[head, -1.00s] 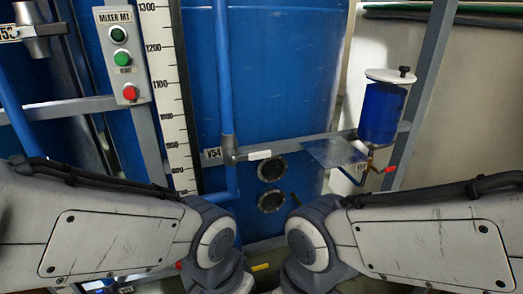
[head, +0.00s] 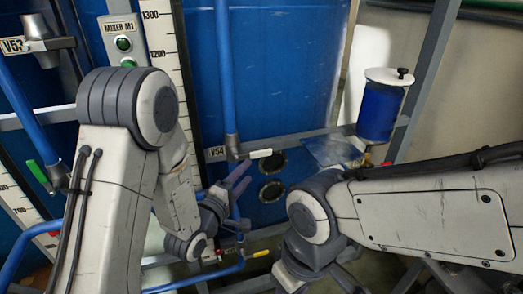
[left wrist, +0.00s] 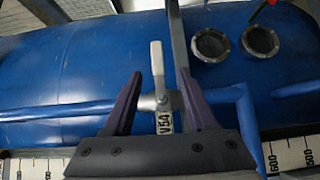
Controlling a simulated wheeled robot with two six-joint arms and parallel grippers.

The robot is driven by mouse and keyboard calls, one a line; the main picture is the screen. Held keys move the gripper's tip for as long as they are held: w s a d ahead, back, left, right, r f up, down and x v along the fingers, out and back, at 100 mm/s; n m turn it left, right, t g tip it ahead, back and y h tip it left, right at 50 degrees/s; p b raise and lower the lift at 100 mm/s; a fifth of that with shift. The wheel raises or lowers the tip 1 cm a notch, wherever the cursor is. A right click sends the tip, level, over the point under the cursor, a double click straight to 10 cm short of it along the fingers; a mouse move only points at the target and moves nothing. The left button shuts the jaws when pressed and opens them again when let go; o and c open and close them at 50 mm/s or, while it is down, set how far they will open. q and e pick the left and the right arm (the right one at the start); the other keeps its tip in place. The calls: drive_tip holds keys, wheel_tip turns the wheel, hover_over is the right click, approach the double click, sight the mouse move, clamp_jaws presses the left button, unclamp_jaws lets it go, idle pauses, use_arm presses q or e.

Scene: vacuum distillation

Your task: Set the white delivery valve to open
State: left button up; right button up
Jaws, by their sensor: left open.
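The white delivery valve handle (head: 261,154) sits on the blue pipe beside the V54 label (head: 215,154), lying roughly level and pointing right in the head view. In the left wrist view the white handle (left wrist: 156,62) stands between the fingers' lines, with its pivot and the V54 tag (left wrist: 165,122) nearer my palm. My left gripper (head: 243,178) is open and empty, below and left of the handle in the head view; its fingers also frame the valve in the wrist view (left wrist: 159,73). My right gripper is mostly hidden below its arm at the bottom.
A blue tank (head: 275,70) stands behind the valve, with two round ports (head: 271,191) below it. A blue vessel (head: 380,110) hangs on the frame at right. A green-handled valve (head: 38,172) and a yellow-handled valve (head: 257,253) are on other pipes.

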sight(260, 155)
use_arm(q)
drive_tip(key=x, duration=0.9)
drive_tip(key=shift+w+r+p, duration=0.15)
drive_tip(key=shift+r+p, duration=0.2)
drive_tip(key=shift+w+d+f, duration=0.1)
drive_tip(key=shift+w+d, duration=0.15)
drive_tip(key=shift+w, duration=0.25)
clamp_jaws()
idle(0.6)
